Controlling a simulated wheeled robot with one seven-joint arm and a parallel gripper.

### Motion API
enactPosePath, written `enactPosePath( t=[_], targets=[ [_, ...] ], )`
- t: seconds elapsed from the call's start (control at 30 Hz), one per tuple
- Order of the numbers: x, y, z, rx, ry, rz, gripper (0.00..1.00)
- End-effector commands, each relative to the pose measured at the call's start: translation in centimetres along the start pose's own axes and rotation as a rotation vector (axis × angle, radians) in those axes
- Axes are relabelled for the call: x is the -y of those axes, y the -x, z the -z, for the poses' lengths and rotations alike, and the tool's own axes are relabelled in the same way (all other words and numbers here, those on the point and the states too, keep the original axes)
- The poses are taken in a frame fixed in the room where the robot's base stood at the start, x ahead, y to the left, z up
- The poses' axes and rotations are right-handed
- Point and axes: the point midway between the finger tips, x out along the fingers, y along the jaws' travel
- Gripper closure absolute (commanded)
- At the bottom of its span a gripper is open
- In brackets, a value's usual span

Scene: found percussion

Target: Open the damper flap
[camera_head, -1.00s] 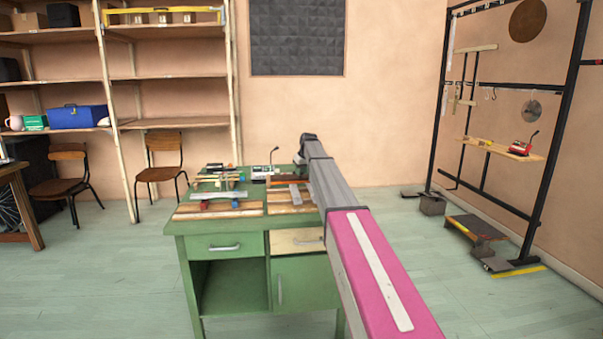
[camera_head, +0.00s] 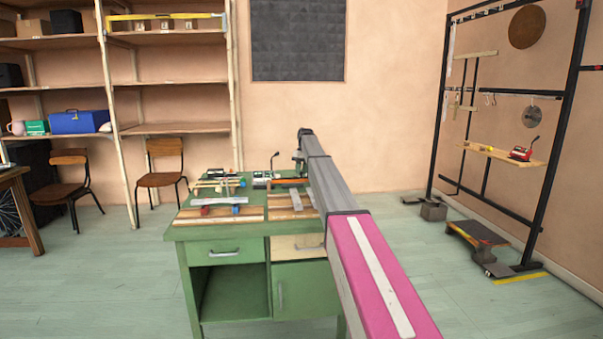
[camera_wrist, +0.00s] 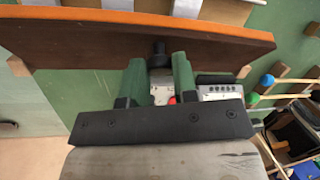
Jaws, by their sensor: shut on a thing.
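In the wrist view, a long orange-brown board (camera_wrist: 100,38), which I take to be the damper flap, spans the top of the picture. A small black knob (camera_wrist: 158,50) stands at its near edge. My gripper (camera_wrist: 160,74) has its two green fingers either side of this knob, shut on it with a narrow gap between them. The fingertips partly hide the grip. In the head view, my arm reaches over the green workbench (camera_head: 215,232) and hides the gripper and most of the flap. I cannot tell how far the flap is open.
A grey device with black buttons (camera_wrist: 218,90) sits close right of the fingers. Coloured-tip mallets (camera_wrist: 268,80) lie farther right. On the bench, metal bars on wooden bases (camera_head: 235,211) stand left of my arm. A black rack (camera_head: 560,130) stands at the right.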

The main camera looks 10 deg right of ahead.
Motion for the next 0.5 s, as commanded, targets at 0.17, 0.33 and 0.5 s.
enactPosePath(
  t=[0.17, 0.33, 0.5],
  targets=[
    [-0.01, 0.07, 0.09, 0.010, -0.003, 0.004, 1.00],
    [-0.01, 0.06, 0.07, 0.010, -0.002, 0.004, 1.00],
    [-0.01, 0.06, 0.06, 0.010, -0.002, 0.004, 0.50]
  ],
)
